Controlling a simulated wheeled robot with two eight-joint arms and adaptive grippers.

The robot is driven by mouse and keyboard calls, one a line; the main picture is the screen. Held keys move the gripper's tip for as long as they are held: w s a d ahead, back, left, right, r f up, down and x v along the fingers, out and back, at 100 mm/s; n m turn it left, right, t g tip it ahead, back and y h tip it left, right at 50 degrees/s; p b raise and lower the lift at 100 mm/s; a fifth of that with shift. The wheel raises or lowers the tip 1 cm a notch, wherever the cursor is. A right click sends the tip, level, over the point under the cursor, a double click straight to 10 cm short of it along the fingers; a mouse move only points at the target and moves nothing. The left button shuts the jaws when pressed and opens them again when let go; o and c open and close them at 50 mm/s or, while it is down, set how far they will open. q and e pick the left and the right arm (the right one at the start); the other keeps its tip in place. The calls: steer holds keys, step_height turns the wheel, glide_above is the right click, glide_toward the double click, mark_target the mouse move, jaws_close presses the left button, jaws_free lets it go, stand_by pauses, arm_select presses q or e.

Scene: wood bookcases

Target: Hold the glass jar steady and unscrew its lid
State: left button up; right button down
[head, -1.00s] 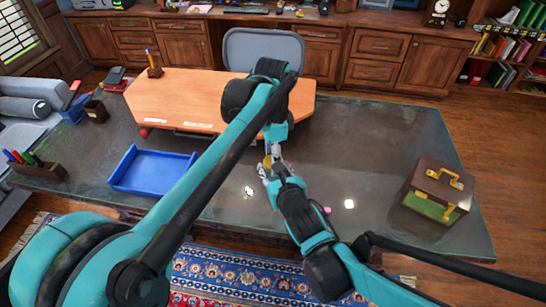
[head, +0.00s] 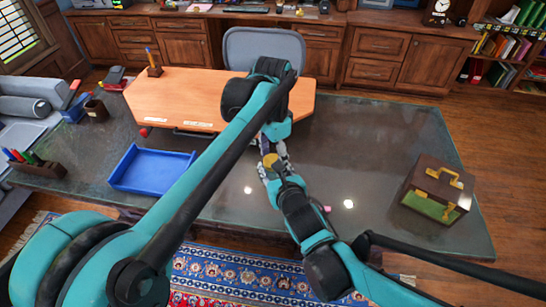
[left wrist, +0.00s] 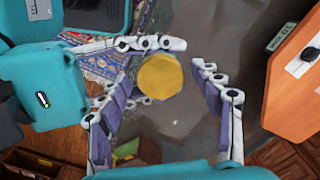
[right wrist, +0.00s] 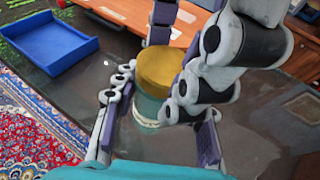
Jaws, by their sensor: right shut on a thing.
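The jar's round gold lid (head: 270,160) sits on top of the glass jar, above the dark desk. In the right wrist view the lid (right wrist: 166,68) covers the jar (right wrist: 148,105), whose lower part looks teal. My right gripper (head: 271,172) is shut on the jar's body from the near side and holds it upright. My left gripper (head: 283,149) is just beyond and above the lid. In the left wrist view the lid (left wrist: 160,76) lies ahead of its fingers, which are spread apart and not closed on it. Part of the jar is hidden by fingers.
A blue tray (head: 152,171) lies on the desk at left, beside a pen holder (head: 38,168). A brown box with gold clasps (head: 437,188) stands at right. A wooden desktop panel (head: 190,98) is behind. The desk between jar and box is clear.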

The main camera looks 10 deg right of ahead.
arm_select(q)
steer(key=shift+r, duration=2.3)
steer(key=shift+c, duration=0.3)
step_height(320, 180, up, 3)
steer(key=m, duration=0.3)
step_height(320, 180, down, 8)
steer(key=shift+r, duration=0.2)
steer(key=c, duration=1.2)
steer(key=shift+n, duration=1.5)
